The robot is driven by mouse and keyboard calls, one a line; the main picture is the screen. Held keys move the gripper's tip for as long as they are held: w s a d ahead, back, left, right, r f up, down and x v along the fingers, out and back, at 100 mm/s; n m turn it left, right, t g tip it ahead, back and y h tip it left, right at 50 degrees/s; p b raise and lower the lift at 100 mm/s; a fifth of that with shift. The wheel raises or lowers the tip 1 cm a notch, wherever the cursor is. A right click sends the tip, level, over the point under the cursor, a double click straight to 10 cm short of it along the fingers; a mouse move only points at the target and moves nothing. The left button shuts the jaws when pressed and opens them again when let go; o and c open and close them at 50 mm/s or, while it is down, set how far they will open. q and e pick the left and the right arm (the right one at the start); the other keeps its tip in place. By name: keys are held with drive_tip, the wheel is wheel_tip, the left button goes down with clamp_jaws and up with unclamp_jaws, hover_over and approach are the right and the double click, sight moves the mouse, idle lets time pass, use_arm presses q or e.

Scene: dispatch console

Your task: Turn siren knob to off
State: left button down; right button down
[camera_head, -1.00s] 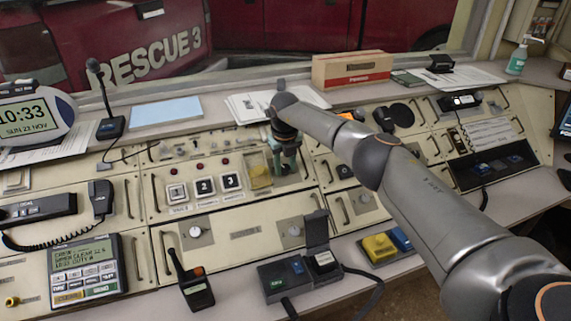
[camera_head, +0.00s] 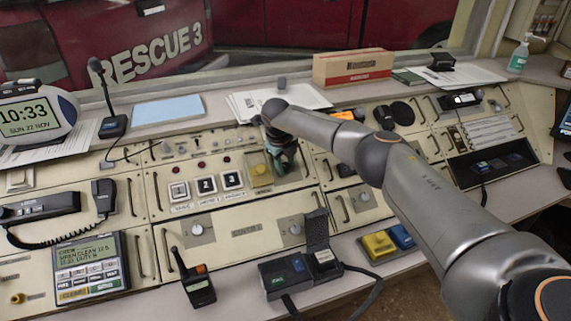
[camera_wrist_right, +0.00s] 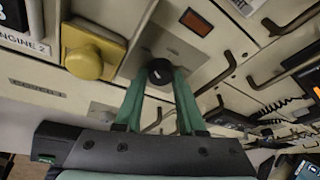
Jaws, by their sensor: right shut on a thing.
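The siren knob is a round black knob (camera_wrist_right: 160,72) on a pale metal plate in the right wrist view. In the head view the right gripper (camera_head: 284,168) reaches down to the console panel, right of a yellow cover, and hides the knob. My left gripper is not in view.
The yellow cover (camera_head: 260,173) is close beside the gripper and also shows in the right wrist view (camera_wrist_right: 94,50). Numbered buttons (camera_head: 206,184) lie further left. A black box with a raised lid (camera_head: 316,232) stands below. Metal handles line the panels.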

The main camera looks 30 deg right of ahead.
drive_tip(key=c, duration=0.5)
unclamp_jaws()
drive_tip(key=v, duration=1.2)
drive_tip(key=shift+r, duration=0.25)
